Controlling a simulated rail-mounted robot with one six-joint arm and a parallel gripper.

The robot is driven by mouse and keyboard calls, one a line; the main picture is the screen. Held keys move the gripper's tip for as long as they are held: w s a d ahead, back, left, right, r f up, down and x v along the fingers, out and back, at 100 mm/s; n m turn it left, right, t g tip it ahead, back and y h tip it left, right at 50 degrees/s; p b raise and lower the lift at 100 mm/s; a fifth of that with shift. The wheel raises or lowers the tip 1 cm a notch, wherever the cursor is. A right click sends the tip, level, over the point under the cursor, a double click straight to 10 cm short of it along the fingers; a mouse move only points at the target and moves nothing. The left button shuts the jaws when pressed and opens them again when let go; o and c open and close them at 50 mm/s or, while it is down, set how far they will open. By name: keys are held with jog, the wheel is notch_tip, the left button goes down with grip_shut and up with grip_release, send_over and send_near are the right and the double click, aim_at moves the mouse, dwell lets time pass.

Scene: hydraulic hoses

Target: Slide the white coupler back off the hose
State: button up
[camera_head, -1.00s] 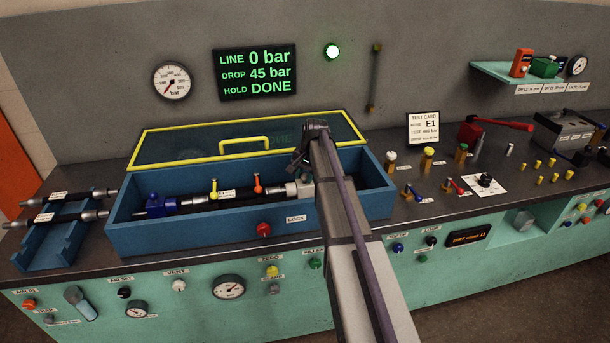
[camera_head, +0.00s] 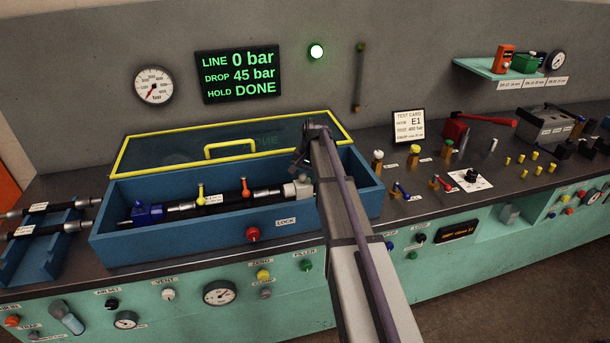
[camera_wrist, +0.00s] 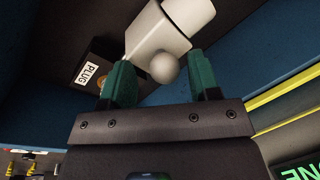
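The white coupler (camera_head: 297,190) sits at the right end of the black hose (camera_head: 265,195), inside the blue trough. In the wrist view, the coupler (camera_wrist: 155,32) is a pale block with a grey ball knob on its near side. My gripper (camera_wrist: 162,70) has its two green fingers on either side of this knob, with small gaps showing, so it looks open around it. In the head view, my gripper (camera_head: 304,164) reaches down into the trough at the coupler, and my arm hides the coupler's right side and the fingertips.
The blue trough walls (camera_head: 170,242) surround the hose. Its yellow-framed clear lid (camera_head: 137,168) stands raised behind. A red lock knob (camera_head: 253,234) is on the front wall. A dark part labelled PLUG (camera_wrist: 90,73) lies near the left finger. The display (camera_head: 240,75) reads 0 bar.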

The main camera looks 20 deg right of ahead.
notch_tip(320, 180, up, 11)
jog(key=s+d+p, duration=0.1)
jog(key=p, duration=0.9)
jog(key=shift+s+d+f+p, duration=0.15)
jog(key=shift+s+d+p, duration=0.05)
jog(key=shift+p, duration=0.15)
jog(key=s+a+f+n+b, duration=0.2)
jog(key=s+a+n, duration=0.2)
jog(key=s+a, duration=0.7)
jog(key=s+a+f+n+g+h+b, duration=0.1)
jog(key=s+a+n, duration=0.3)
jog(key=s+a, duration=0.7)
jog(key=s+f+b, duration=0.1)
jog(key=s, duration=0.4)
jog(key=shift+f+n+g+h, duration=0.3)
jog(key=shift+f+n, duration=0.05)
jog(key=shift+n, duration=0.05)
